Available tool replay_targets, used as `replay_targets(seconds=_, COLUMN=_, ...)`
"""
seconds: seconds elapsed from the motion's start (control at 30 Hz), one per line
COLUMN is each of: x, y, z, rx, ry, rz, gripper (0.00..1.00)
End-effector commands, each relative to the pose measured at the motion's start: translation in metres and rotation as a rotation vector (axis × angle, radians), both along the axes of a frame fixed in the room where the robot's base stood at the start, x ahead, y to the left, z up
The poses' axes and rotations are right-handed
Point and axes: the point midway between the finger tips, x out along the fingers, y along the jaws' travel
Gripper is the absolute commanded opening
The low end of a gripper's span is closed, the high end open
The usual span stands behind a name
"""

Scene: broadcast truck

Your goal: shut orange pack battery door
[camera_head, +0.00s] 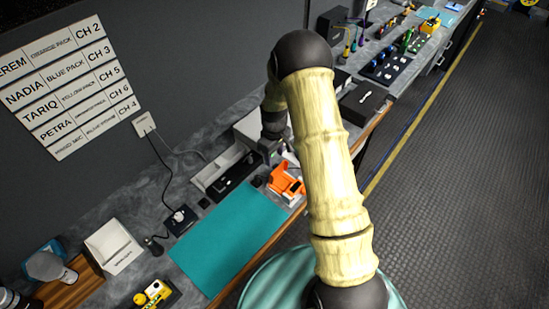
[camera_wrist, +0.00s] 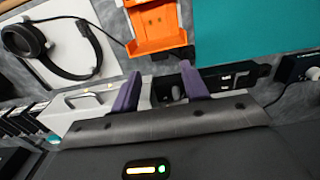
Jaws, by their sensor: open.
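The orange pack (camera_head: 286,181) stands on the counter just right of the teal mat in the head view, with an orange flap-like part standing out from it. In the wrist view, an orange tray-like part (camera_wrist: 156,27) shows at the top, cut off by the picture edge. I cannot tell for sure whether it is the door or the body. My gripper (camera_wrist: 159,72) shows two purple fingers spread apart with nothing between them. The fingertips lie below the orange part in the picture and look apart from it. In the head view my arm partly hides the gripper.
The teal mat (camera_head: 228,236) lies flat and bare beside the pack. A grey-white tray (camera_head: 222,170) stands behind it. A black headset (camera_wrist: 38,45) lies on a white surface in the wrist view. A black box (camera_head: 362,103) sits farther along the counter.

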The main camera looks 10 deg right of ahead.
Motion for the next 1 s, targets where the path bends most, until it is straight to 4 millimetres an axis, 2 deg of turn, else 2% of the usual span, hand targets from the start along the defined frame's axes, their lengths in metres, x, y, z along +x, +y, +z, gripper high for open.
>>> replay_targets(seconds=0.1, x=0.0, y=0.0, z=-0.015, rx=0.0, ry=0.002, rz=0.0, gripper=0.45)
replay_targets(seconds=0.3, x=0.0, y=0.0, z=-0.033, rx=0.0, ry=0.0, rz=0.0, gripper=0.45)
replay_targets(seconds=0.6, x=0.0, y=0.0, z=-0.037, rx=0.001, ry=-0.001, rz=0.0, gripper=0.45)
replay_targets(seconds=0.63, x=0.0, y=0.0, z=-0.037, rx=0.001, ry=-0.001, rz=0.0, gripper=0.43)
replay_targets(seconds=0.83, x=0.0, y=0.0, z=-0.037, rx=0.001, ry=-0.001, rz=0.0, gripper=0.04)
replay_targets(seconds=0.87, x=0.0, y=0.0, z=-0.037, rx=0.001, ry=-0.001, rz=0.0, gripper=0.01)
replay_targets(seconds=1.0, x=0.0, y=0.0, z=-0.037, rx=0.001, ry=-0.002, rz=0.0, gripper=0.0)
